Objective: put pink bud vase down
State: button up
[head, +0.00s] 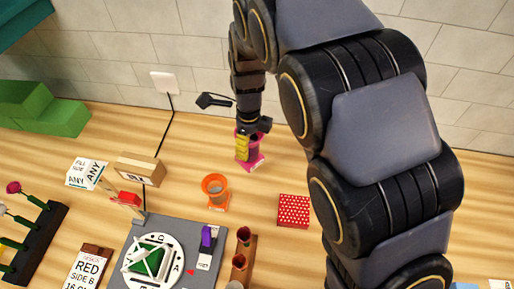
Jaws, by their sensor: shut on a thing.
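The pink bud vase (256,155) is upright behind the orange vase, toward the back of the wooden table. My gripper (247,143) comes down over it from above and is shut on it. The gripper's dark body and yellow parts hide most of the vase's upper part. Its wider pink foot shows below the fingers. I cannot tell whether the foot touches the table or hangs just above it.
An orange vase (214,190) stands in front, left of a red dotted square (293,210). A grey board with a round dial (178,226), a brown holder (244,262) and a small cardboard box (138,170) are nearby. Bare wood lies right of the pink vase.

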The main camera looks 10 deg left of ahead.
jog(key=s+d+m, duration=0.1)
jog(key=d, duration=0.5)
jog(key=w+a+f, duration=0.1)
jog(key=w+f, duration=0.2)
jog(key=w, duration=0.1)
jog(key=w+a+f, duration=0.1)
jog(key=w+f, duration=0.2)
jog(key=w, duration=0.1)
jog(key=w+a+f, duration=0.1)
jog(key=w+f, duration=0.3)
jog(key=shift+w+a+f, duration=0.1)
jog(key=shift+w+a, duration=0.25)
jog(key=shift+w, duration=0.05)
jog(key=shift+f, duration=1.4)
jog(key=o, duration=1.1)
jog(key=shift+f, duration=0.15)
notch_tip(320, 180, up, 12)
jog(key=shift+r, duration=0.2)
